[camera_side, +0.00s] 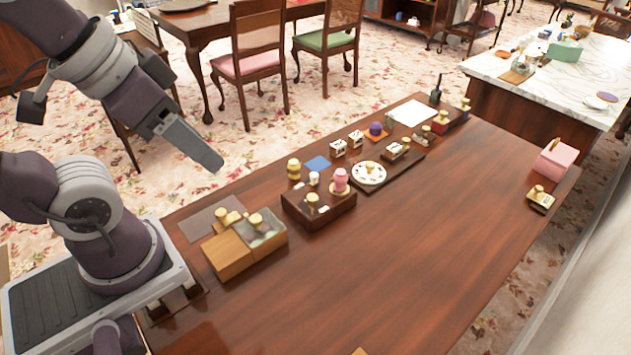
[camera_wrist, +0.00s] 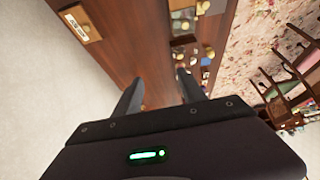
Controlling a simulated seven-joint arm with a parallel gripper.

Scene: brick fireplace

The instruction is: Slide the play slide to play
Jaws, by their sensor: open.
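My gripper (camera_side: 200,152) is raised above the floor beyond the table's far left edge in the side view, touching nothing. In the wrist view its two fingers (camera_wrist: 158,92) are apart with nothing between them. A tan plate (camera_wrist: 80,22) with a pale slot-like strip lies near the table edge at the upper left of the wrist view. It may be the play slide, but no lettering is readable. A tan corner (camera_side: 360,351) at the bottom of the side view may be the same plate, mostly cut off. I cannot tell the slide's position.
The wooden table (camera_side: 400,260) is clear across its front middle. Along its far side stand a wooden box (camera_side: 228,256), a dark tray with a pink jar (camera_side: 340,180), a round dial (camera_side: 369,173) and small blocks. A pink box (camera_side: 555,160) and a small knobbed block (camera_side: 541,198) sit far right.

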